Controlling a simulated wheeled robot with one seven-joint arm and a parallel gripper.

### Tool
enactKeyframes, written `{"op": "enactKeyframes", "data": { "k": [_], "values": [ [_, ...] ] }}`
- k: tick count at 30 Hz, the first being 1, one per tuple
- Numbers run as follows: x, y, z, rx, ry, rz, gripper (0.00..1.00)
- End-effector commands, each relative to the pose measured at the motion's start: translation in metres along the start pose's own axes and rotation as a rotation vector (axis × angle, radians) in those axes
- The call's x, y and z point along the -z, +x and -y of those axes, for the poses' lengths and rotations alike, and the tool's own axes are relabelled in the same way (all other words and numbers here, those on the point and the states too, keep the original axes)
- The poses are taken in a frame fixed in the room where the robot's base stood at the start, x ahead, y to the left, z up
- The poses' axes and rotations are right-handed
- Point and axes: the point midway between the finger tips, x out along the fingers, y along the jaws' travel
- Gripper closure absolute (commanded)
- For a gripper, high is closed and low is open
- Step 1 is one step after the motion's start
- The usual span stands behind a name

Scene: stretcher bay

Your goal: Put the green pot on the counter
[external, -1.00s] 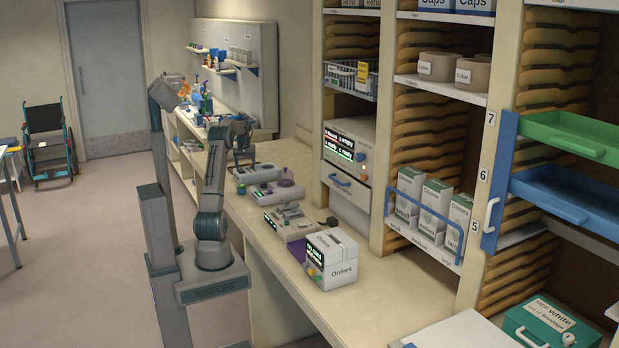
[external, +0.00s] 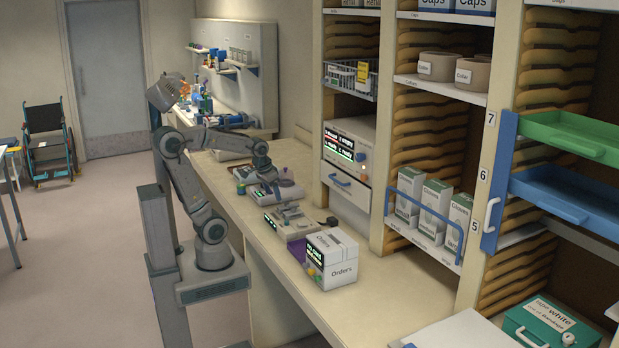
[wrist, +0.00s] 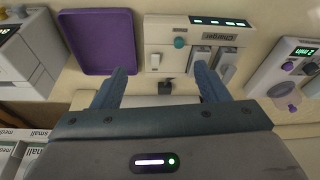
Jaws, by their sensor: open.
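My gripper (external: 268,176) is over the counter (external: 372,292) in the external view, above the row of small devices. In the wrist view my gripper (wrist: 165,80) shows two blue-grey fingers spread apart with nothing between them. A small green item (external: 241,189) stands near the counter's front edge, left of my gripper in the external view; it may be the green pot, but it is too small to be sure. No green pot shows clearly in the wrist view.
A charger (wrist: 195,35) with a teal knob lies ahead of the fingers. A purple tray (wrist: 98,42) is beside it. The white Orders box (external: 333,262) stands nearer. Shelves with glove boxes (external: 430,205) rise at the right.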

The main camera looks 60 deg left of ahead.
Motion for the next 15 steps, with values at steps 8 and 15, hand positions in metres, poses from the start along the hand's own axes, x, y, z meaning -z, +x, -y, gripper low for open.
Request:
{"op": "enactKeyframes", "data": {
  "k": [8,15],
  "values": [
    [-0.054,0.009,-0.025,-0.045,0.111,-0.016,0.32],
    [-0.056,0.009,-0.026,-0.046,0.115,-0.016,0.32]
  ]
}}
